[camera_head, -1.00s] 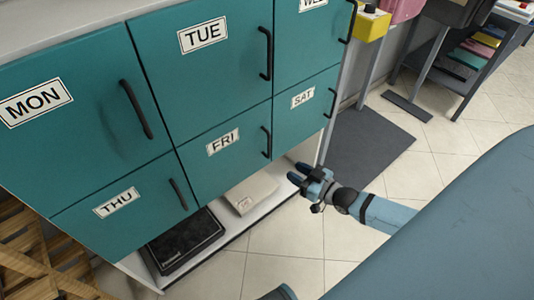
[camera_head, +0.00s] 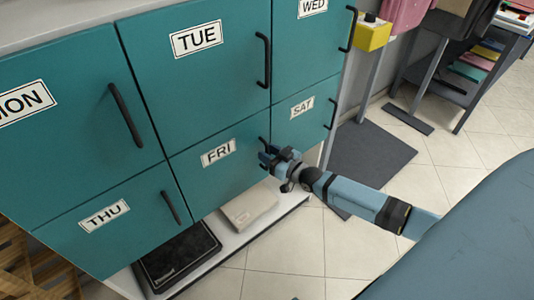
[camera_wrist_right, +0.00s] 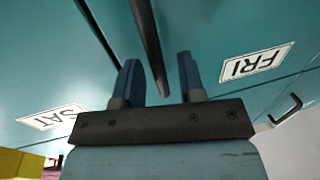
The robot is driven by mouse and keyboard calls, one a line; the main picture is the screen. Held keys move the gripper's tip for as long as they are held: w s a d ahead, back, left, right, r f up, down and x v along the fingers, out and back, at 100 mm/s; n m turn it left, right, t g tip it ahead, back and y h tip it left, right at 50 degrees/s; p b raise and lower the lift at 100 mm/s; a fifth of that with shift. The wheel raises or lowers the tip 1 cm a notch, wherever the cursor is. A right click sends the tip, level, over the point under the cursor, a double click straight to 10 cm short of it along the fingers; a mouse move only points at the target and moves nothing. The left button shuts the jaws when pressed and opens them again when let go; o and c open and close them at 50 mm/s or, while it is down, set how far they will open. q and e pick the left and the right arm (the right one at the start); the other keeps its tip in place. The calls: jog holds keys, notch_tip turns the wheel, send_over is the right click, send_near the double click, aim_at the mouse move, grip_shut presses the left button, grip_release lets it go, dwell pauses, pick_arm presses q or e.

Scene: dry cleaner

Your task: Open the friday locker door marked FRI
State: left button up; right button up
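The teal FRI door (camera_head: 212,172) is closed in the lower row, between the THU and SAT doors. Its FRI label also shows in the right wrist view (camera_wrist_right: 255,63). Its black vertical handle (camera_head: 264,141) is mostly hidden behind my right gripper (camera_head: 268,157) in the head view. In the right wrist view the FRI handle (camera_wrist_right: 150,45) reaches down between the two blue fingertips of my right gripper (camera_wrist_right: 160,80). The fingers are open on either side of it, with gaps showing. My left gripper is in neither view.
The MON (camera_head: 75,120), TUE (camera_head: 195,75), WED (camera_head: 308,40), THU (camera_head: 110,225) and SAT (camera_head: 302,112) doors are closed around it. A low shelf holds a beige box (camera_head: 249,205) and a black scale (camera_head: 175,255). Tiled floor (camera_head: 290,260) lies clear in front.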

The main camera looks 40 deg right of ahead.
jog(key=shift+w+a, duration=0.1)
jog(key=shift+w, duration=0.25)
grip_shut()
jog(key=shift+s, duration=0.1)
